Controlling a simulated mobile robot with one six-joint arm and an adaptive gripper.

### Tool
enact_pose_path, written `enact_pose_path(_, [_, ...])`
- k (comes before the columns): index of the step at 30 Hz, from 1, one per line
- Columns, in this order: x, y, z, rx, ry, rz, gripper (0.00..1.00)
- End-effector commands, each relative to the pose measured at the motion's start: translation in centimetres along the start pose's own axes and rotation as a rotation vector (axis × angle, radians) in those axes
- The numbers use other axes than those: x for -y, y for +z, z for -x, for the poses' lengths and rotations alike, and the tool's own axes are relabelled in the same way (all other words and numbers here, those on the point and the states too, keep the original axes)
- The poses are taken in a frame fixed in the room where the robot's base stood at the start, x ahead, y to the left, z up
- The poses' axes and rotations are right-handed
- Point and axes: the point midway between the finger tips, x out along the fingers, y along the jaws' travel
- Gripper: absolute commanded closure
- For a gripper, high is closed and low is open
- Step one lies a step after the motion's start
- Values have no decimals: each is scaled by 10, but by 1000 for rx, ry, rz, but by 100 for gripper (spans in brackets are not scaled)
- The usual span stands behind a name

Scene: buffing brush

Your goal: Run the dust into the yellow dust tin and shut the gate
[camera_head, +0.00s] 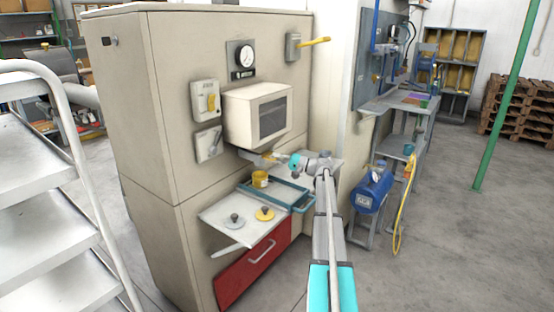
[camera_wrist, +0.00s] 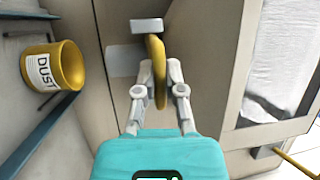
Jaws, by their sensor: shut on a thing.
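The yellow dust tin (camera_head: 260,180) stands in the blue-edged tray under the chute area of the cabinet. In the wrist view the tin (camera_wrist: 70,66) is at the left, labelled "DUST", its open mouth towards the right; I see no dust in the visible part. The gate's yellow handle (camera_wrist: 155,50) is a curved grip on a pale block below the cabinet. My gripper (camera_wrist: 158,82) is shut on this handle, a finger on each side. In the head view my gripper (camera_head: 283,158) is small, just right of the chute (camera_head: 258,158). I cannot tell how far the gate is open.
A yellow lid (camera_head: 265,214) and a grey lid (camera_head: 235,219) lie on the white shelf (camera_head: 215,212). The blue-edged tray (camera_head: 291,187) is behind them. A windowed box (camera_head: 245,115) overhangs the chute. A blue tank (camera_head: 373,190) stands to the right.

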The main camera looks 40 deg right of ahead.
Motion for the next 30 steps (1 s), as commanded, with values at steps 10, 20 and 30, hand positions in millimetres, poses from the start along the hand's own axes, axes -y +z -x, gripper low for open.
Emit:
enact_pose_path(10, [4, 12, 26, -1, 1, 1, 100])
enact_pose_path(20, [10, 25, 60, 0, 1, 0, 100])
enact_pose_path(30, [10, 25, 59, 1, 1, 0, 71])
